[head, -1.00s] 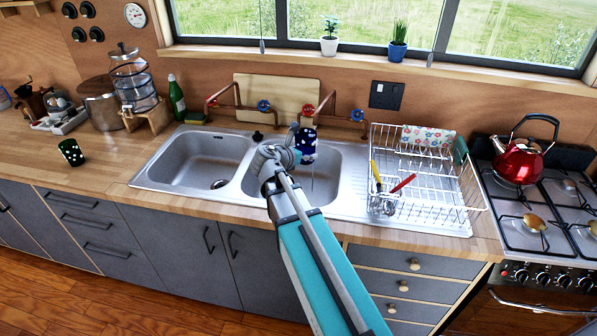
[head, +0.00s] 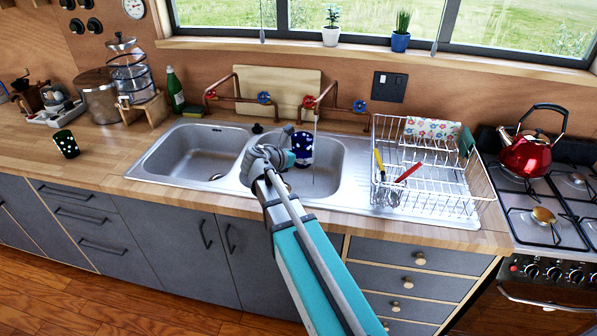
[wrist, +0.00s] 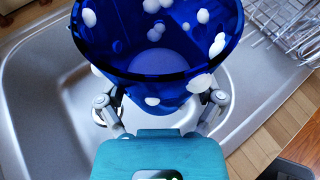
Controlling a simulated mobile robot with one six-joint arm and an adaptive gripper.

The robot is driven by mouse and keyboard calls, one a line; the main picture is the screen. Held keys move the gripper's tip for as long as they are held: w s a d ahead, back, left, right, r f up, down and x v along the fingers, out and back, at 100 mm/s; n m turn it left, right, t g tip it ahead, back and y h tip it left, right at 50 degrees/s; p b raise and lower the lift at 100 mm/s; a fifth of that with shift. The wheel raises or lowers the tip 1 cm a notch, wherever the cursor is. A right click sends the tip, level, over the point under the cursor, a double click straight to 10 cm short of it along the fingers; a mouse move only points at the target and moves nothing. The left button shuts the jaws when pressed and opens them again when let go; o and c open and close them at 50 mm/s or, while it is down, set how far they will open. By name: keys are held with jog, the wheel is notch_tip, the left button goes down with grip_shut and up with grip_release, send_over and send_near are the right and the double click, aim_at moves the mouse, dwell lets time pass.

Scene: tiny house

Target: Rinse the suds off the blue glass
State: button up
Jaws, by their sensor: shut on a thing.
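The blue glass (head: 303,146) is over the right sink basin (head: 330,178), with white blobs of suds on it. My gripper (head: 291,157) is shut on the glass from the near side. In the wrist view the glass (wrist: 160,50) is mouth toward the camera, with several suds blobs inside and on its rim and wall. The gripper's fingers (wrist: 160,108) sit on either side of it. A thin pale line like a water stream (head: 314,180) drops beside the glass into the basin. I cannot tell whether it touches the glass.
Copper taps with a red valve (head: 310,102) and blue valve (head: 360,106) stand behind the basin. A wire dish rack (head: 440,190) is at the right, then a stove with a red kettle (head: 530,155). A dark spotted glass (head: 66,145) stands on the left counter.

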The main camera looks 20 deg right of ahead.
jog(key=shift+w+a+f+m+g+b, duration=0.1)
jog(key=shift+a+f+m+g+b, duration=0.15)
jog(key=shift+f+b, duration=0.4)
jog(key=shift+w+a+f+m+g+b, duration=0.15)
jog(key=shift+a+f+b, duration=0.25)
jog(key=shift+f, duration=0.45)
jog(key=shift+w+d, duration=0.1)
jog(key=shift+d, duration=0.2)
jog(key=w+d+f+b, duration=0.2)
jog(key=w+d, duration=0.7)
jog(key=w, duration=0.1)
jog(key=shift+f+b, duration=0.4)
jog(key=shift+w, duration=0.1)
jog(key=shift+s+d, duration=0.35)
jog(key=shift+s, duration=0.05)
dwell(1.5)
jog(key=shift+s, duration=0.1)
jog(key=s+a, duration=0.5)
jog(key=shift+s, duration=0.4)
dwell(0.7)
jog(key=shift+a, duration=0.1)
dwell(1.0)
